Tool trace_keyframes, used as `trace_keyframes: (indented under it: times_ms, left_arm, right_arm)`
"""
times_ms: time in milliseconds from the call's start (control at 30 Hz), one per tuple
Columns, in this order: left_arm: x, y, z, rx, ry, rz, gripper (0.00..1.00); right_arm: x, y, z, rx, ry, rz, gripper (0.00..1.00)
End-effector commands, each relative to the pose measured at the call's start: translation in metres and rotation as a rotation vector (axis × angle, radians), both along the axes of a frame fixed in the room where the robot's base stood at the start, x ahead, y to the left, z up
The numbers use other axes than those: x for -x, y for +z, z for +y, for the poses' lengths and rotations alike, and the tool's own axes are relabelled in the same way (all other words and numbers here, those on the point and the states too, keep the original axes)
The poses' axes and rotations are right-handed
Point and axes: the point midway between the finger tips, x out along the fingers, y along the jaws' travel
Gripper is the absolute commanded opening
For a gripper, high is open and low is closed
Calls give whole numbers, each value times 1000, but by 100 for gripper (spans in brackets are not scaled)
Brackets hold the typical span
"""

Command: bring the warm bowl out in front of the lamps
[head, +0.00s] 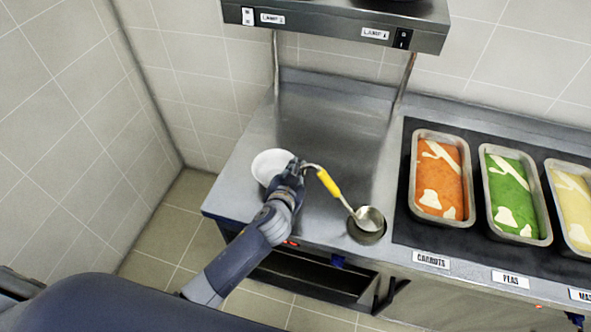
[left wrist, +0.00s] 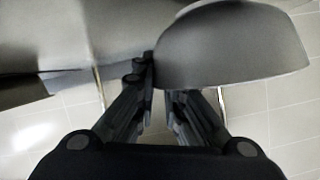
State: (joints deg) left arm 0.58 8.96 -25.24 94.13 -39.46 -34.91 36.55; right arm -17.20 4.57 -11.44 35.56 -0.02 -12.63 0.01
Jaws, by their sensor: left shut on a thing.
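The white bowl (head: 271,166) is at the left part of the steel counter, in front of and below the lamp shelf (head: 335,22). My left gripper (head: 291,168) reaches in from the front and is shut on the right side of the bowl. In the left wrist view the bowl (left wrist: 232,50) looks grey and large, its wall between the fingers (left wrist: 160,78). I cannot tell whether the bowl touches the counter. Two lamp labels and switches show on the shelf's front; the lamps themselves are hidden. My right gripper is not in view.
A ladle with a yellow handle (head: 328,182) stands in a round well (head: 367,228), its hooked end close to my left gripper. Pans of carrots (head: 440,176), peas (head: 514,193) and a yellow food (head: 575,205) are at the right. The counter (head: 325,125) behind is clear.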

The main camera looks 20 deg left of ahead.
Motion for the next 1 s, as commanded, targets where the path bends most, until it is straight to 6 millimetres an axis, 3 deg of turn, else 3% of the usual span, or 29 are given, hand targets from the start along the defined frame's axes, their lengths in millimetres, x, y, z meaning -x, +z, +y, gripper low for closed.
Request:
trace_keyframes:
  times_ms: [467, 500, 567, 1000]
  left_arm:
    - [0, -12, -1, 2, -1, -3, 0]
    - [0, -10, -1, 1, -1, -2, 19]
    - [0, -10, -1, 1, -1, -1, 31]
    - [2, -6, 0, 0, -1, -1, 31]
  right_arm:
    - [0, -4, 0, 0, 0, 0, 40]
    - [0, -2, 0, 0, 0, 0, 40]
    - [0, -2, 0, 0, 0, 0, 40]
    - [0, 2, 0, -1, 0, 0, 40]
